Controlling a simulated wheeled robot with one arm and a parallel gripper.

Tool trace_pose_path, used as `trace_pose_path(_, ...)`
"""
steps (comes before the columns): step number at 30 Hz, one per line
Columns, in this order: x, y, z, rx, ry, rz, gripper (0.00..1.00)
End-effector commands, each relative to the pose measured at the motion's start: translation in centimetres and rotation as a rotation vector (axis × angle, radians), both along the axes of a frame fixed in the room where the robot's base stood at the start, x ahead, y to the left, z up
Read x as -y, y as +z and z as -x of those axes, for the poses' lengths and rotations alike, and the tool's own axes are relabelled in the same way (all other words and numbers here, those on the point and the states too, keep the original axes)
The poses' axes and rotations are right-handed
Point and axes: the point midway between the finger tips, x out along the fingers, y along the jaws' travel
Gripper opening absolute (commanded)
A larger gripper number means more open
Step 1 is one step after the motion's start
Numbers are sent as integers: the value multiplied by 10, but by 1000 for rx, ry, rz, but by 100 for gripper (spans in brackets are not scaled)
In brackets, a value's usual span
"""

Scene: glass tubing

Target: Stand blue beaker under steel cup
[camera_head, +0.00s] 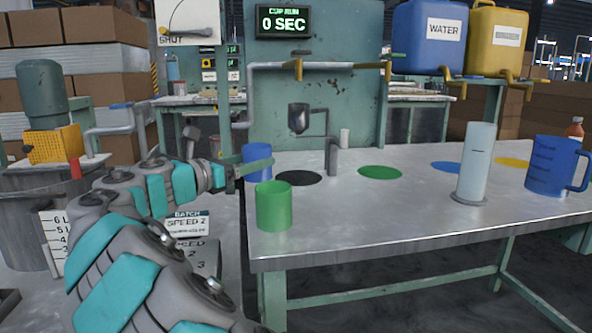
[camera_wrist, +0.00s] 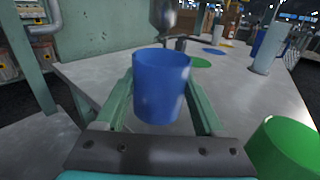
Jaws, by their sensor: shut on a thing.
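The blue beaker (camera_head: 257,155) is at the left end of the steel table, and it also shows upright in the wrist view (camera_wrist: 160,88). My gripper (camera_head: 247,168) is shut on it, with one finger on each side of the beaker in the wrist view (camera_wrist: 160,100). Whether its base touches the table I cannot tell. The steel cup (camera_head: 299,118) hangs on a bracket from a grey post, right of and beyond the beaker; it is also at the top of the wrist view (camera_wrist: 163,18). A black disc (camera_head: 298,178) lies on the table below the cup.
A green beaker (camera_head: 273,206) stands close in front of the blue one, at the table's near left corner. Green (camera_head: 380,173), blue (camera_head: 447,167) and yellow (camera_head: 513,162) discs lie rightward. A pale cylinder (camera_head: 477,163) and blue jug (camera_head: 553,165) stand right. The display (camera_head: 284,22) reads 0 SEC.

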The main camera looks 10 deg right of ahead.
Motion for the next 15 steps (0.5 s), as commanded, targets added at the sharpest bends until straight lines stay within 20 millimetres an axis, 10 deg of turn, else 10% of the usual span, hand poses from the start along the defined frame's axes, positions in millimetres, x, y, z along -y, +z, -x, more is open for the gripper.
trace_pose_path(15,91,-2,-70,-3,-2,0,16)
